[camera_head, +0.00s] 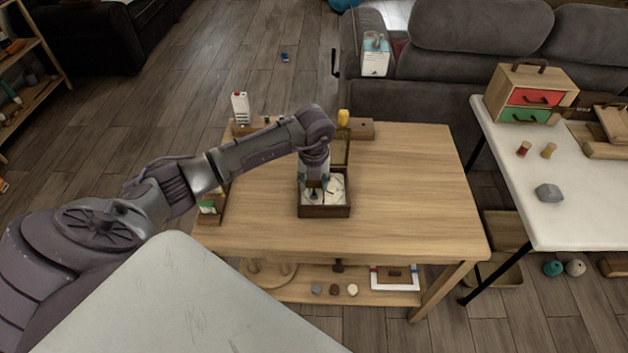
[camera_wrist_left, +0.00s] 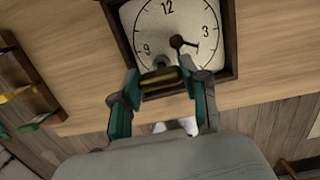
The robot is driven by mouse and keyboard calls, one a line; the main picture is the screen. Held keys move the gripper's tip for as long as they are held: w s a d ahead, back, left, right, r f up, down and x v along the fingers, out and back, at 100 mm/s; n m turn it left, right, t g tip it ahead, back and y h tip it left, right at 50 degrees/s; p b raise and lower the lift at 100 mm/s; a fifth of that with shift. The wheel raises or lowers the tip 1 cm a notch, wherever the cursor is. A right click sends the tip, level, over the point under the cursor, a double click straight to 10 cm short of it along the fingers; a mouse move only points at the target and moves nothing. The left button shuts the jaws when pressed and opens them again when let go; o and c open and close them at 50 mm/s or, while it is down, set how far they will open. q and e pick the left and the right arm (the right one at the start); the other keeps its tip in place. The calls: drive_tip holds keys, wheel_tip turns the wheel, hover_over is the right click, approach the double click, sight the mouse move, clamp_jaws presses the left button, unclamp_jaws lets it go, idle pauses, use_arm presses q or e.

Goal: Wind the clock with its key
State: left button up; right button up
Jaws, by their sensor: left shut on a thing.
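The clock (camera_head: 325,211) lies face up on the wooden table, a square white dial in a dark wooden frame. In the left wrist view its dial (camera_wrist_left: 205,55) shows the numbers 12, 3 and 9 and a dark hand near the middle. My left gripper (camera_head: 315,190) points down over the clock's face. In the left wrist view the gripper (camera_wrist_left: 160,84) is shut on a brass-coloured key (camera_wrist_left: 158,78) over the lower part of the dial. I cannot tell whether the key sits in the clock. My right gripper is not in view.
The wooden table (camera_head: 420,190) has free room right of the clock. A wooden block (camera_head: 362,128) with a yellow-handled thing and a white bottle (camera_head: 240,107) stand along the back. A white table (camera_head: 585,205) with a small drawer chest (camera_head: 527,97) is at the right.

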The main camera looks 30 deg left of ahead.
use_arm(q)
drive_tip(key=shift+f+b, duration=0.55)
drive_tip(key=shift+f, duration=0.15)
idle(1.0)
idle(0.4)
drive_tip(key=shift+m+b, duration=0.55)
drive_tip(key=shift+m, duration=1.05)
